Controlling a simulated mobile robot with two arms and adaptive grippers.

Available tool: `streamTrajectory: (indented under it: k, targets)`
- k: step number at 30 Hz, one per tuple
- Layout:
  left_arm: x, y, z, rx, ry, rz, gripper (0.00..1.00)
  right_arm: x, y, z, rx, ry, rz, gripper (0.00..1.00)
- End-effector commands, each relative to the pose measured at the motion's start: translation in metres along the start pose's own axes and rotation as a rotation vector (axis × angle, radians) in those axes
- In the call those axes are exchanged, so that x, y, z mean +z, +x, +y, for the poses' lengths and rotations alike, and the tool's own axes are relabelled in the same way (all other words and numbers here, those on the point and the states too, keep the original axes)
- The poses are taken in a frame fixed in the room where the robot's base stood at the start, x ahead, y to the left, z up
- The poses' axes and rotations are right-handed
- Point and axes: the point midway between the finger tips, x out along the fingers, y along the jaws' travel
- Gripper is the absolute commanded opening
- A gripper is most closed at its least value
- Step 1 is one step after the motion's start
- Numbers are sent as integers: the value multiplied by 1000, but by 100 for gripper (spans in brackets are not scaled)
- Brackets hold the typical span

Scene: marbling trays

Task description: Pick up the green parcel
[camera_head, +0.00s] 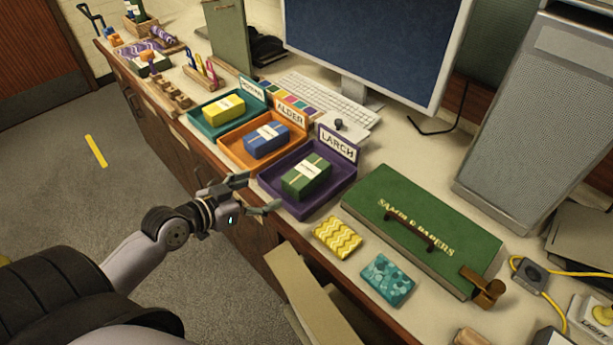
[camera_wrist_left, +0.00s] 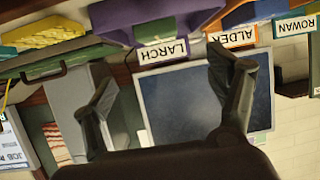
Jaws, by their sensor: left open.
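The green parcel (camera_head: 307,177), with a pale band around it, lies in the purple tray (camera_head: 336,186) labelled LARCH in the head view. My left gripper (camera_head: 260,193) is open and empty at the near left side of this tray, its fingers pointing toward the parcel but apart from it. In the left wrist view, which is upside down, the open fingers (camera_wrist_left: 165,78) frame the monitor. The purple tray (camera_wrist_left: 190,12) is at the top there, and a green patch beside its label may be the parcel. My right gripper is not in view.
An orange tray (camera_head: 235,156) holds a blue parcel (camera_head: 267,140); a teal tray (camera_head: 198,122) holds a yellow parcel (camera_head: 224,107). A green case (camera_head: 400,225), a yellow packet (camera_head: 337,237) and a teal packet (camera_head: 387,279) lie to the right. An open drawer (camera_head: 300,285) juts out below the counter.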

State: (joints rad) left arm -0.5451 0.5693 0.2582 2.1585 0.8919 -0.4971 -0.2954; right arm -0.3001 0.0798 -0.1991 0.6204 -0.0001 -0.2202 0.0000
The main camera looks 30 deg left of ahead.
Motion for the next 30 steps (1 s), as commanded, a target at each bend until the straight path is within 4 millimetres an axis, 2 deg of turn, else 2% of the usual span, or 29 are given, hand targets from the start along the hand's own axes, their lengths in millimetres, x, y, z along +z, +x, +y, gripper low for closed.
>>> streamTrajectory:
  k: [5, 18, 25, 30]
  targets:
    - [-7, 18, 1, 3, 0, 9, 80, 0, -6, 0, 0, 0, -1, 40]
    - [-7, 106, 2, 3, -1, 7, 80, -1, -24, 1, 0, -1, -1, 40]
    - [-6, 123, 2, 4, 1, 6, 80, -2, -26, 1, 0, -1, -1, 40]
    - [-11, 142, 3, 3, -3, 7, 80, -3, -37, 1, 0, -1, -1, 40]
